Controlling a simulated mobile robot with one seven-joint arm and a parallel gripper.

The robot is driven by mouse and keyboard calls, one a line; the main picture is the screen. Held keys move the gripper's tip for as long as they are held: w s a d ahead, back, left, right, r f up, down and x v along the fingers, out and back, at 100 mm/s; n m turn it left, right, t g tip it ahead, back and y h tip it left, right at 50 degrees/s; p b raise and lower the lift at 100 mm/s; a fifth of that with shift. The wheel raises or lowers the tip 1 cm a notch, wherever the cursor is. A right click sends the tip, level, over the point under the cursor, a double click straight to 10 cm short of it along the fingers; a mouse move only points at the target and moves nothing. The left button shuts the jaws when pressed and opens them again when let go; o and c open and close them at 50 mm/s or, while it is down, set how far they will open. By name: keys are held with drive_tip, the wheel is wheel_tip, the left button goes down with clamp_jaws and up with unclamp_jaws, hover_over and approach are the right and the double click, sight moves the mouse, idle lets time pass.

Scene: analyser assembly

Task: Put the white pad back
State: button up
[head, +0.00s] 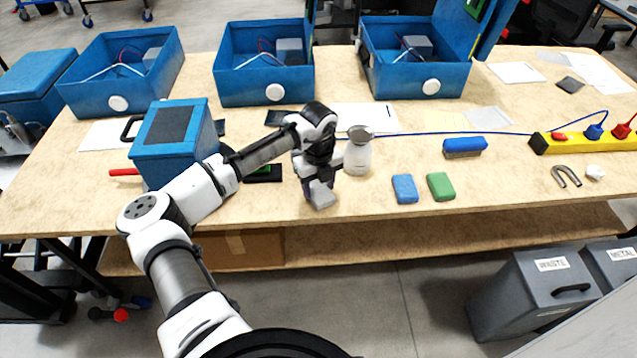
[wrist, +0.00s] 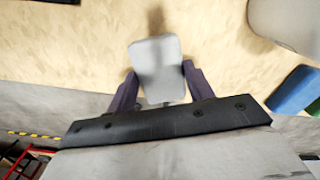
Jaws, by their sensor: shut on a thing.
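The white pad (wrist: 157,68) is between the two fingers of my gripper (wrist: 160,92) in the wrist view. My gripper is shut on it. In the head view the pad (head: 321,195) shows below my gripper (head: 318,182), near the front edge of the table. I cannot tell whether the pad touches the tabletop. A blue pad (head: 405,189) and a green pad (head: 441,186) lie side by side on the table to the right of my gripper.
A pale jar (head: 357,155) stands close to the right of my gripper. A blue brush (head: 464,146) lies farther right. A blue box (head: 172,150) stands to the left. Blue open cases (head: 262,88) line the back. The table front (head: 520,195) is mostly clear.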

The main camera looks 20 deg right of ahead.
sight(319, 189)
drive_tip(key=shift+f, duration=0.15)
drive_tip(key=o, duration=0.9)
wheel_tip(319, 189, up, 12)
drive_tip(key=b, duration=0.2)
drive_tip(key=shift+b, duration=0.3)
